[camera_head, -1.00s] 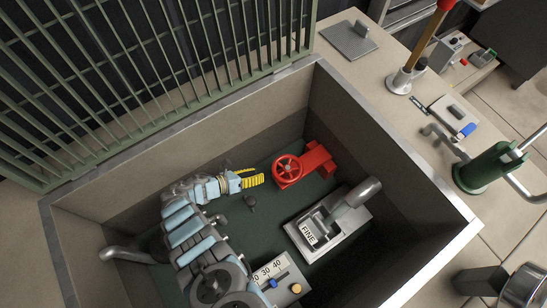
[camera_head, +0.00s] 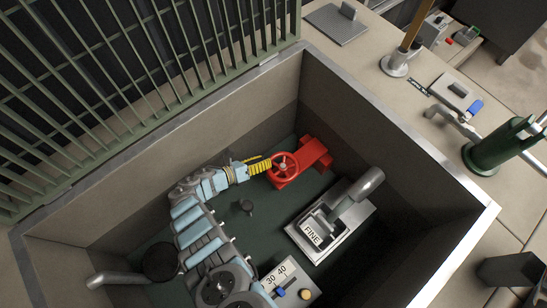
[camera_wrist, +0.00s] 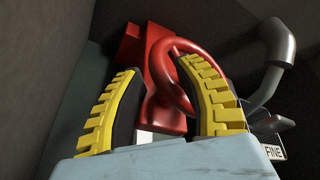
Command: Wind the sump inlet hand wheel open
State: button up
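The red hand wheel (camera_head: 284,166) stands on a red valve body (camera_head: 315,153) on the pit floor, near the back wall. My gripper (camera_head: 264,165) is at the wheel's left side, its yellow ridged fingertips close to the rim. In the wrist view my gripper (camera_wrist: 160,72) has its two fingers well apart. Part of the wheel's rim (camera_wrist: 170,83) shows in the gap, nearer the right finger, and runs behind that finger. I cannot tell whether a finger touches the rim.
A grey unit marked FINE (camera_head: 325,225) with a thick pipe stands right of the wheel. A scale plate (camera_head: 290,283) with knobs is in front. The pit's walls and metal rim (camera_head: 400,125) surround my arm. A green grating (camera_head: 130,80) stands behind.

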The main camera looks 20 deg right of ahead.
aim_at(274, 156)
jog(key=shift+b+x, duration=0.5)
jog(key=shift+x, duration=1.7)
grip_shut()
